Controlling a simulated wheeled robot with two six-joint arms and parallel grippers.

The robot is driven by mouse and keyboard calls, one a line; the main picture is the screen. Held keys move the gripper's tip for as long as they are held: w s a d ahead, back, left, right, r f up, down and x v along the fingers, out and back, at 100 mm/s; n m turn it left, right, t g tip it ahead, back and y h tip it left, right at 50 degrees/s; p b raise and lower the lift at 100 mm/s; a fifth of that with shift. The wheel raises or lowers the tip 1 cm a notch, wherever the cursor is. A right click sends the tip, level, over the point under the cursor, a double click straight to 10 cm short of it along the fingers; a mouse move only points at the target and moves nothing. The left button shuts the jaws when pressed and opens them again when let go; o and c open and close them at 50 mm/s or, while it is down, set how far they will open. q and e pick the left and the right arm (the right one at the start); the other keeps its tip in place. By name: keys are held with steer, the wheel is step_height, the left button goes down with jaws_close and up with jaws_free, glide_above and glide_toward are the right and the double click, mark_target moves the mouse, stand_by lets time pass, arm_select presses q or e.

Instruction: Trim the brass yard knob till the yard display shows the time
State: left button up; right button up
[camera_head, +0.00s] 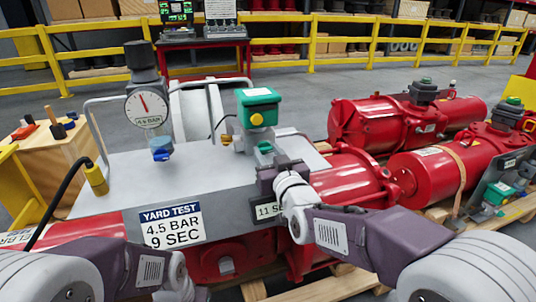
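A grey cabinet (180,178) carries a label reading YARD TEST, 4.5 BAR, 9 SEC (170,226). A small display (265,210) on its front right reads 11 S, its right end covered by my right wrist. My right gripper (266,174) is at the cabinet's front right edge, just above that display, below a small green-topped fitting (264,150). Its fingers are hard to make out, and I cannot tell whether it holds anything. No brass knob shows clearly there; the gripper may cover it.
A round gauge (146,108) and a green box with a yellow knob (257,108) stand on the cabinet. A yellow plug (96,178) with black cable is at its left edge. Red actuators (385,125) lie on pallets at right. A yellow railing (345,40) runs behind.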

jaws_close()
steer(key=n+p, duration=0.1)
steer(key=n, duration=0.2)
steer(key=shift+a+n, duration=0.1)
steer(key=shift+n, duration=1.3)
steer(key=o, duration=0.8)
jaws_free()
steer(key=shift+s, duration=0.15)
steer(key=shift+s+p, duration=0.35)
steer(key=shift+p, duration=0.05)
steer(key=p+v, duration=0.1)
steer(key=v, duration=0.6)
steer(key=shift+p, duration=0.35)
steer(key=shift+s+d, duration=0.3)
steer(key=shift+s, duration=0.25)
